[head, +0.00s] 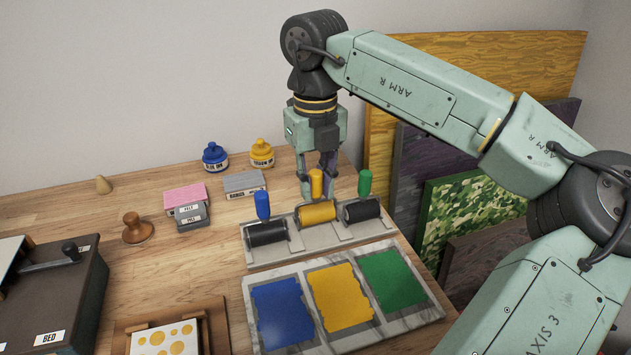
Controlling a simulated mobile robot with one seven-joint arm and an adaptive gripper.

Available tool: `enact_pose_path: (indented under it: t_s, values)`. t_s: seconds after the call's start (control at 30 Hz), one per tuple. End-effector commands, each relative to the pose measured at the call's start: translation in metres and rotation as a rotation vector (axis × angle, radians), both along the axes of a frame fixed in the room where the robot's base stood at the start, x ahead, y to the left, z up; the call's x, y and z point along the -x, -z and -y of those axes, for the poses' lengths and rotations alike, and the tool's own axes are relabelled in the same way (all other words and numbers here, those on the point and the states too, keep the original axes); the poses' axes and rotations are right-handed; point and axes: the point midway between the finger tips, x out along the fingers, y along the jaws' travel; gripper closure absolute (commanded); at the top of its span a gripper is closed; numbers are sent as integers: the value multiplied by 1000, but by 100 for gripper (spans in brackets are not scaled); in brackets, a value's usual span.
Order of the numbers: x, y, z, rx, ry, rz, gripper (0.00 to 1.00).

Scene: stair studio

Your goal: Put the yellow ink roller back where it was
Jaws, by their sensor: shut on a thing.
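The yellow ink roller, with a yellow handle (316,183) and a yellow-coated drum (317,212), is at the middle place of the grey roller rack (262,256). My gripper (318,180) points down and is shut on the yellow roller at its handle. The drum appears to be at the rack's middle place, but I cannot tell whether it rests there or is slightly above. A blue-handled roller (266,232) sits to its left and a green-handled roller (362,210) to its right, both with dark drums.
In front of the rack lies a marble slab (400,322) with blue, yellow and green ink patches. Blue (215,157) and yellow (262,154) ink bottles stand behind. A press (55,300) is at left, and leaning boards (475,220) are at right.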

Motion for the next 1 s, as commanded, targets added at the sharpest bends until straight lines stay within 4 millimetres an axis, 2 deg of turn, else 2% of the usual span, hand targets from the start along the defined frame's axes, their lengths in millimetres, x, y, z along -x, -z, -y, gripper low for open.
enact_pose_path:
  t_s: [0.1,0.7,0.73,1.0]
  values:
    - [0,10,0,-1,1,0,100]
    - [0,24,0,0,1,1,100]
    - [0,23,0,0,0,1,79]
    - [0,22,0,0,0,1,61]
